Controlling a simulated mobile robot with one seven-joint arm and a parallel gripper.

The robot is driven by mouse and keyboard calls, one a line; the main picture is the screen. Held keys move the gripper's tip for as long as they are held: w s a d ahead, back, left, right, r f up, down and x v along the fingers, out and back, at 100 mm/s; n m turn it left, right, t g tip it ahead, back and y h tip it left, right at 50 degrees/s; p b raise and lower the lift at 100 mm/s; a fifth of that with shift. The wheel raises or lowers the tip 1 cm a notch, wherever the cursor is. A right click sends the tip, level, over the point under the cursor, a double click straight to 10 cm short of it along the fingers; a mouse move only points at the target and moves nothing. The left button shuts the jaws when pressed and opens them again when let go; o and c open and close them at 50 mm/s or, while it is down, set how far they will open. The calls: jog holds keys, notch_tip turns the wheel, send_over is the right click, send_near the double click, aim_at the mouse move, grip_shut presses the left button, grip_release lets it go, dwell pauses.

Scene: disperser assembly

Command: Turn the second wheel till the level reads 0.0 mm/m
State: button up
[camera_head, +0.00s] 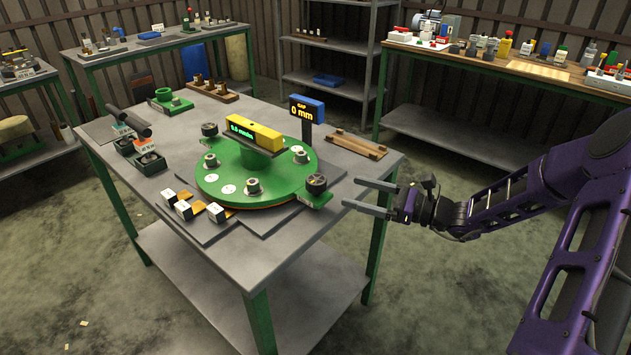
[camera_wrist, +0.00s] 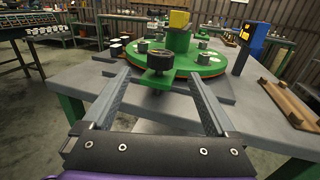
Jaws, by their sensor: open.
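A green round plate (camera_head: 225,187) lies on the table, with several grey nuts on it. Another black handwheel (camera_head: 209,130) is at the far left edge. My gripper (camera_head: 350,192) is open and empty, right of the near handwheel and apart from it. In the wrist view, that wheel appears between and beyond the fingertips (camera_wrist: 158,76).
A blue display (camera_head: 307,108) on a post reads GAP 0 mm. A wooden tray (camera_head: 357,145) lies on the table's right side. White-topped blocks (camera_head: 184,210) sit at the front left. The table's right front corner (camera_head: 385,165) is bare.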

aim_at(315, 179)
jog(key=b+x, duration=0.1)
jog(key=x, duration=1)
jog(key=shift+w+a, duration=0.1)
jog(key=c, duration=1.4)
jog(key=shift+m+t+h, duration=0.5)
jog(key=shift+m+t, duration=0.3)
jog(key=shift+t, duration=0.3)
jog(key=o, duration=1.4)
